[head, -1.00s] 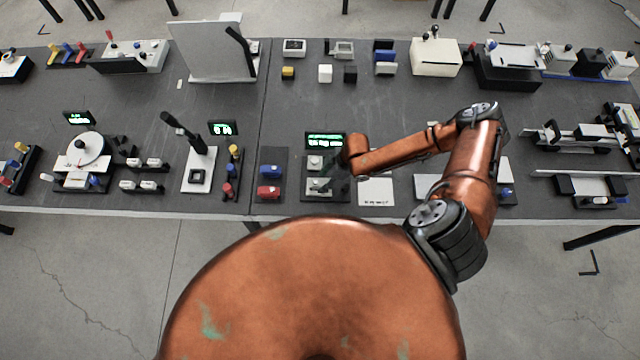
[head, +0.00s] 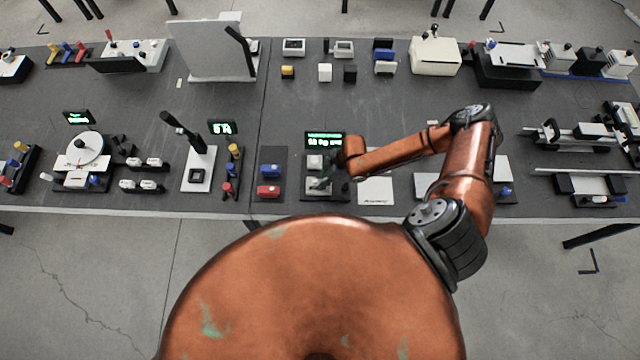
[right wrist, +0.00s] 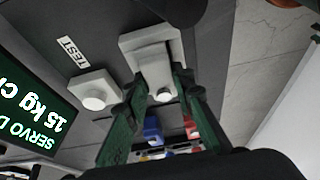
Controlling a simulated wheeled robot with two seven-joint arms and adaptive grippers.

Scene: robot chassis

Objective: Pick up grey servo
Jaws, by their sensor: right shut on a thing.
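The grey servo (right wrist: 158,72) is a light grey block with a round white boss, shown in the upper middle of the right wrist view. It sits at its grey seat on the dark station; I cannot tell whether it is clear of it. My right gripper (right wrist: 162,84) is shut on it, with one green finger on each side. In the head view my right gripper (head: 323,181) is over the front part of the station, partly covering the servo. My left gripper is not clearly seen in either view.
Behind the servo are a TEST button block (right wrist: 94,92) and a lit green display (head: 325,139). Blue (head: 270,170) and red (head: 268,191) blocks stand on a dark pad to the left. A white card (head: 376,191) lies to the right.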

